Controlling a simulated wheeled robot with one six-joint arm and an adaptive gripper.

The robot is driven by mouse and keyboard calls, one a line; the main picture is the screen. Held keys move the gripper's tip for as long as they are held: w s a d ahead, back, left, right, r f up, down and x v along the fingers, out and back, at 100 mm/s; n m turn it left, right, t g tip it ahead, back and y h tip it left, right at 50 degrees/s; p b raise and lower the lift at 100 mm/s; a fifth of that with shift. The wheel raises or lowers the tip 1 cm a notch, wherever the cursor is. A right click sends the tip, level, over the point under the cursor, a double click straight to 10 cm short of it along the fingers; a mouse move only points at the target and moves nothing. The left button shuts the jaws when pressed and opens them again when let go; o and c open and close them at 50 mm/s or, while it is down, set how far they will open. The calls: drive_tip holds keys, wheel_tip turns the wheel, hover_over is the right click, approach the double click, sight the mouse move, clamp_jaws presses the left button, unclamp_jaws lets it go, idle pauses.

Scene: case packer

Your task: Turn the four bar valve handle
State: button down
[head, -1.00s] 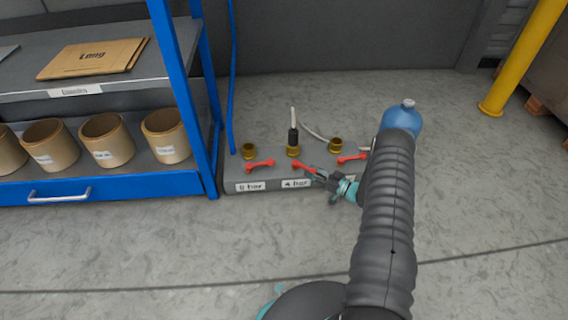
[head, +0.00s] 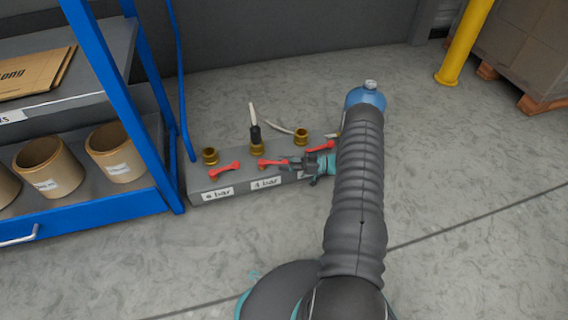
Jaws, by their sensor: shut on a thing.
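The grey valve block (head: 200,185) sits on the floor in the head view, with white labels on its front face. The red handle above the "4 bar" label (head: 265,183) is the middle one (head: 268,163). It lies nearly in line with the block's length. My gripper (head: 288,163) comes in from the right and is shut on the right end of this handle. The jaws cover that end, so the exact contact is hidden. A black fitting with a pale hose (head: 254,130) stands upright on the brass port behind the handle.
Red handles stand left (head: 225,171) and right (head: 320,147) of the middle one. Bare brass ports (head: 210,156) sit behind them. A blue shelf rack (head: 120,100) with brown pots stands left. A yellow post (head: 465,45) and a loaded pallet (head: 525,50) are back right. Open floor lies in front.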

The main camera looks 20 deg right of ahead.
drive_tip(key=shift+d, duration=0.15)
drive_tip(key=c, duration=0.8)
unclamp_jaws()
drive_tip(key=shift+s+d, duration=0.1)
drive_tip(key=shift+d, duration=0.05)
drive_tip(key=shift+a, duration=0.25)
drive_tip(key=v, duration=1.2)
